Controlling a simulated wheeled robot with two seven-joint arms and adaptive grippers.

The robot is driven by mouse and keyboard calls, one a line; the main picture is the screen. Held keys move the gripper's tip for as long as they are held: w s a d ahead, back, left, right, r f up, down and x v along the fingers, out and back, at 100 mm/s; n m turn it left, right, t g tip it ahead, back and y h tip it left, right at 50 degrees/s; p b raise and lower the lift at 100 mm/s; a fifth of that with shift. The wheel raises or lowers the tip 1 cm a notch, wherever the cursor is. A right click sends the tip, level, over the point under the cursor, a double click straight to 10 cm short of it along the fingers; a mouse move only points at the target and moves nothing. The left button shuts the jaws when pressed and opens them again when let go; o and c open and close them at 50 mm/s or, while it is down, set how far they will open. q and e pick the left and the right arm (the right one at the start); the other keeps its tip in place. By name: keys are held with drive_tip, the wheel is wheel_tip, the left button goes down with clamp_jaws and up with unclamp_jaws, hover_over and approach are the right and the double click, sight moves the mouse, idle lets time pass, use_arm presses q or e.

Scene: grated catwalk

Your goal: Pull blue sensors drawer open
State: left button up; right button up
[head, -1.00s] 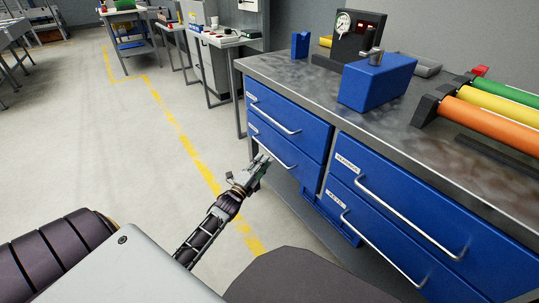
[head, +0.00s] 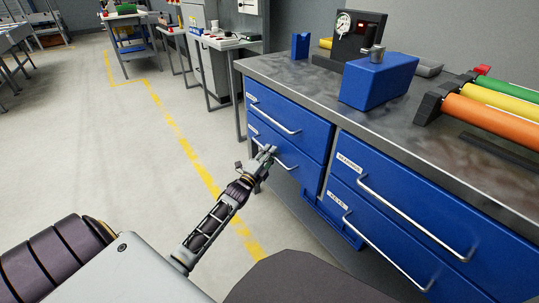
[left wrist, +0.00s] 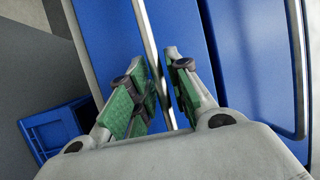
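The workbench has blue drawers in two columns, all closed, with small white labels too small to read surely. My left gripper (head: 268,154) is at the handle (head: 288,165) of the lower left drawer (head: 308,172). In the left wrist view, the left gripper (left wrist: 157,62) is open, its green-padded fingers on either side of the silver handle bar (left wrist: 151,40). The bar runs between them, closer to the left finger; I cannot tell whether it touches. My right gripper is not in view.
Above is the upper left drawer (head: 290,112); to the right are the upper right drawer (head: 415,205) and lower right drawer (head: 370,232). A blue vise-like block (head: 375,82) and coloured rollers (head: 490,120) sit on the benchtop (head: 300,75). The floor (head: 90,150) at left is clear.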

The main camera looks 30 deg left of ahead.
use_arm(q)
clamp_jaws()
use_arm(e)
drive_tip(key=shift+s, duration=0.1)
use_arm(q)
drive_tip(key=shift+s, duration=0.15)
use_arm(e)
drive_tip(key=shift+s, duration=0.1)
